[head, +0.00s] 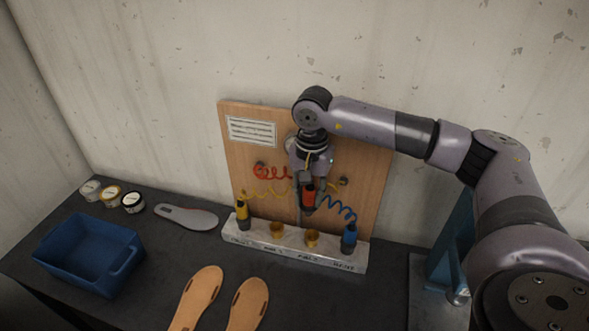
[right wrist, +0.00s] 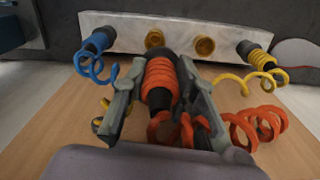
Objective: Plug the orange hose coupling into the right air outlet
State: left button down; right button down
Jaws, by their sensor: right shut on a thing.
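My right gripper (head: 307,203) is shut on the orange hose coupling (head: 309,193), in front of the wooden panel. In the right wrist view the orange coupling (right wrist: 160,82) lies between the two fingers, with its dark end toward the metal block. The right air outlet (head: 312,238) is a brass socket in the block, just below the coupling in the head view; a gap shows between them. In the right wrist view, seen reversed, this outlet (right wrist: 155,39) appears just beyond the coupling's end. The other brass outlet (head: 277,231) is empty. My left gripper is not in view.
A yellow coupling (head: 242,212) and a blue coupling (head: 349,238) stand at the block's ends, with coiled hoses to the panel (head: 372,180). A blue bin (head: 88,255), sandal soles (head: 200,293), an insole (head: 187,217) and several tins (head: 111,195) lie leftward.

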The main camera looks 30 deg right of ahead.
jog(key=shift+d+r, duration=0.3)
jog(key=shift+d, duration=0.2)
jog(key=shift+w+d+f+m, duration=0.1)
jog(key=shift+d+m, duration=0.2)
jog(key=shift+m, duration=0.1)
jog(key=shift+f, duration=0.15)
notch_tip(320, 180, down, 8)
jog(key=b, duration=0.5)
jog(key=shift+f+b, duration=0.1)
jog(key=shift+b, duration=0.35)
dwell(0.8)
jog(key=shift+f+b, duration=1)
jog(key=shift+f, duration=0.15)
jog(key=shift+w+a+f+b, duration=0.1)
jog(key=shift+a+f+b, duration=0.1)
jog(key=shift+f+b, duration=0.15)
